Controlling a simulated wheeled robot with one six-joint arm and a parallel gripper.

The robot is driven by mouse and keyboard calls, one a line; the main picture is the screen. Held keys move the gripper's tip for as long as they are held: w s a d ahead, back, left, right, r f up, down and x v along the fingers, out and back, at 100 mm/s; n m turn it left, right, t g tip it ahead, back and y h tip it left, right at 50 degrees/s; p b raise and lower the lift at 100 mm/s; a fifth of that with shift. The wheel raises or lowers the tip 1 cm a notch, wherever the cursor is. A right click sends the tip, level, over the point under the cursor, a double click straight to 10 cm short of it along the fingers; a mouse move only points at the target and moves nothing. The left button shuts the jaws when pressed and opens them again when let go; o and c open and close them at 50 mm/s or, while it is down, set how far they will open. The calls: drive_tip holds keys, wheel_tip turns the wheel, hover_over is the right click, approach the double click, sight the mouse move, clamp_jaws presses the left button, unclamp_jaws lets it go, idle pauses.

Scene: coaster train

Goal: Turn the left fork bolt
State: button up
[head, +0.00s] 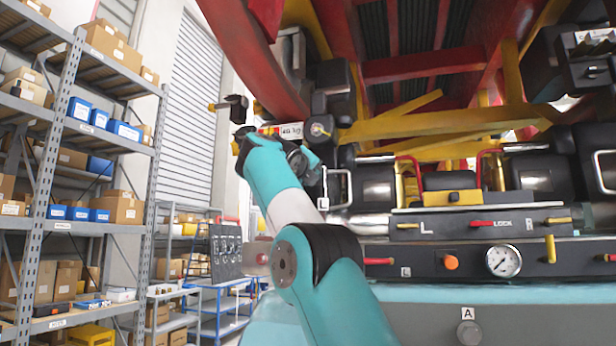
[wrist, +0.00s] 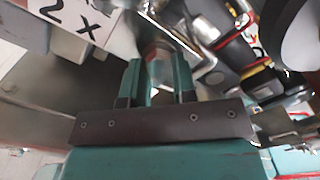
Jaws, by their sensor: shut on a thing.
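In the wrist view my gripper (wrist: 157,80) has its two teal fingers closed on a short, pale round piece with a dark reddish end (wrist: 155,50). It appears to be the left fork bolt; its far end and seat are hidden or blurred. In the head view my arm reaches up and forward to the left side of the red and yellow train undercarriage (head: 430,65). My fingers and the bolt are hidden there behind my own wrist.
A white plate marked "2 X" (wrist: 80,18) and dark metal parts crowd my fingers. A panel with levers and a pressure gauge (head: 503,261) stands to the right. Shelves with boxes (head: 75,180) and a blue cart (head: 222,300) are on the left.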

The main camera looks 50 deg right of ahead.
drive_tip(key=shift+f+m, duration=0.15)
drive_tip(key=shift+m, duration=1.55)
drive_tip(key=o, duration=0.9)
